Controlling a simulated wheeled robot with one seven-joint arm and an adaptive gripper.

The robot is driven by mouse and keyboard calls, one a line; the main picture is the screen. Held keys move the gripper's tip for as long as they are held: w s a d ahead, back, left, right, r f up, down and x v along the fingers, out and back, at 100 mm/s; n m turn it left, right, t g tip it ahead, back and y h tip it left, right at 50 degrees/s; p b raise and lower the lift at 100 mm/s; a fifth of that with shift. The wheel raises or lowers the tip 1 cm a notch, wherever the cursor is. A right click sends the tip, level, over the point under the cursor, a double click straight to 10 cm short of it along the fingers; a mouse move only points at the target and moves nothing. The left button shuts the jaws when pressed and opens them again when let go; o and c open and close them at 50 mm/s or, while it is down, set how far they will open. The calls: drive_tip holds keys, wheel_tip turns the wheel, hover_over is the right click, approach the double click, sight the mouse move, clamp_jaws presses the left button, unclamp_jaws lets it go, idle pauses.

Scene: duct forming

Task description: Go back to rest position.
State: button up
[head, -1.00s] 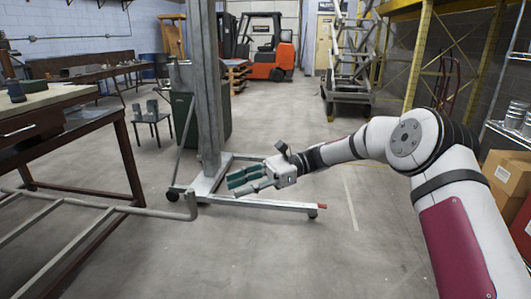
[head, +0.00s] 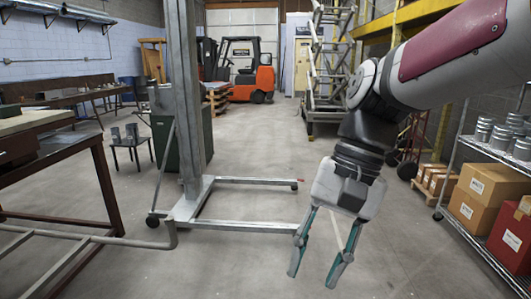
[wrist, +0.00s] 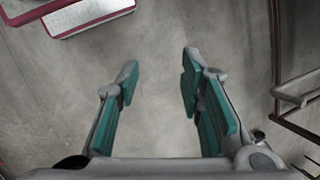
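My gripper (head: 313,276) hangs at the end of my arm in the right half of the head view, pointing down over bare floor. Its two green-padded fingers are spread apart with nothing between them. My upper arm reaches in from the top right, and the forearm bends down at the elbow.
A metal post stand (head: 187,205) with floor legs stands left of my gripper. A shelf rack (head: 465,215) with boxes and cans is on the right. A workbench (head: 60,150) is on the left. An orange forklift (head: 256,80) is far back.

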drive_tip(key=s+d+f+n+t+h, duration=0.4)
drive_tip(key=s+d, duration=0.8)
drive_tip(key=s, duration=0.3)
wheel_tip(320, 180, up, 14)
drive_tip(key=t+p, duration=0.2)
drive_tip(key=p, duration=1.1)
drive_tip(key=shift+w+r, duration=0.25)
drive_tip(key=shift+w, duration=0.05)
